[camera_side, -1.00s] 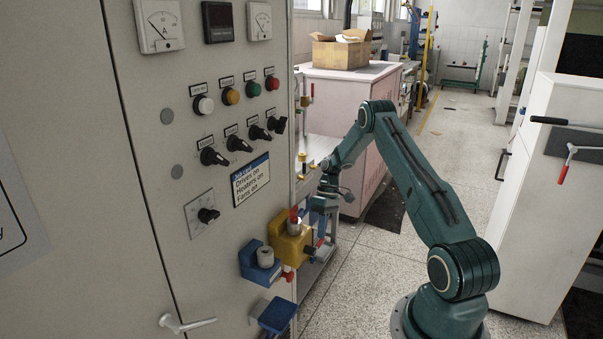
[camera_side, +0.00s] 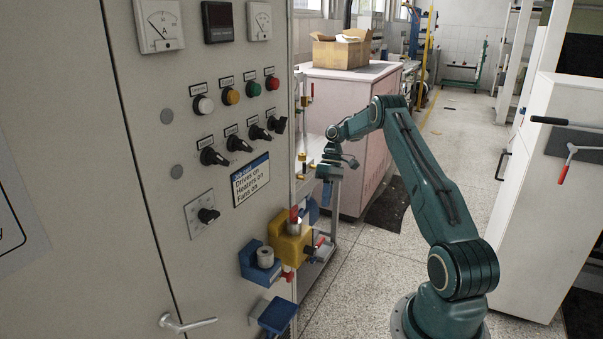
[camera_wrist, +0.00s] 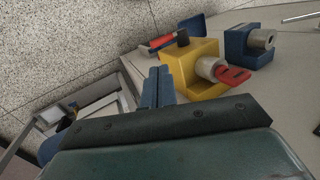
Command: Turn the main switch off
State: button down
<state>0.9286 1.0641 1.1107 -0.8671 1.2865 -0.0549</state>
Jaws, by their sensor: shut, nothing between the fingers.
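The grey cabinet panel (camera_side: 150,180) carries a row of several black rotary knobs (camera_side: 240,143). Below them is one black knob on a square plate (camera_side: 207,215). Their labels are too small to read, so I cannot tell which is the main switch. My gripper (camera_side: 326,190) is to the right of the panel, above the yellow block (camera_side: 290,247), apart from the knobs. In the wrist view its blue fingers (camera_wrist: 158,84) are together and empty. The wrist view shows the yellow block (camera_wrist: 188,72) with a grey cylinder and a red tab, beside the fingers.
A lever handle (camera_side: 187,323) is low on the cabinet. A pink cabinet (camera_side: 345,110) stands behind the arm. A sign (camera_side: 250,180) hangs under the knobs.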

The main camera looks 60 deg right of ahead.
jog(key=shift+v, duration=0.8)
jog(key=shift+r, duration=0.15)
jog(key=s+a+r+m+h, duration=0.1)
jog(key=a+r+m, duration=0.4)
jog(key=a, duration=0.5)
jog(key=s+a+r+m+h, duration=0.15)
jog(key=a+r+m, duration=0.35)
jog(key=a, duration=0.5)
jog(key=s+a+r+n+t+h, duration=0.3)
jog(key=s+a+r+n+t, duration=0.3)
jog(key=s+a+r+n, duration=0.4)
jog(key=shift+s+a+r+n, duration=0.4)
jog(key=shift+s+a+r, duration=1.35)
jog(key=shift+s+a, duration=1.75)
